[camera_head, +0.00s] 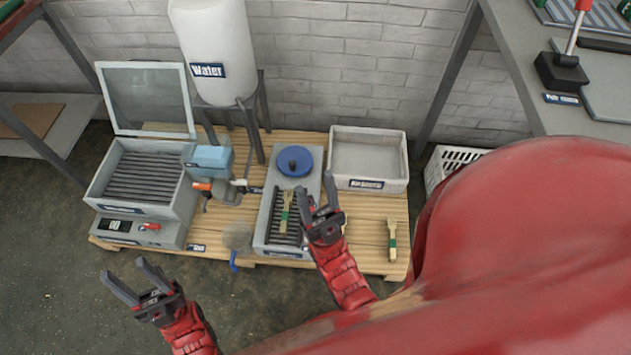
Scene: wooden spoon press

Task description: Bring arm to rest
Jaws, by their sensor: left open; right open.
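My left gripper (140,283) is at the lower left, over the dark floor in front of the pallet. It is open and empty, with its two fingers apart. My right gripper (317,202) is over the pallet, beside the right edge of the grey slotted tray. Its fingers are apart and nothing shows between them. A wooden spoon (286,211) with a green band lies on the slotted tray, left of the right gripper. Another spoon (392,240) with a green band lies on the pallet to the right. Part of a similar wooden piece shows behind the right gripper, mostly hidden.
The wooden pallet (365,210) carries an open-lidded box (140,213), a white bin (368,183), the grey slotted tray (264,225) with a blue round lid (295,161), and a water tank (215,45). Metal tables stand left and right. My red body covers the lower right.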

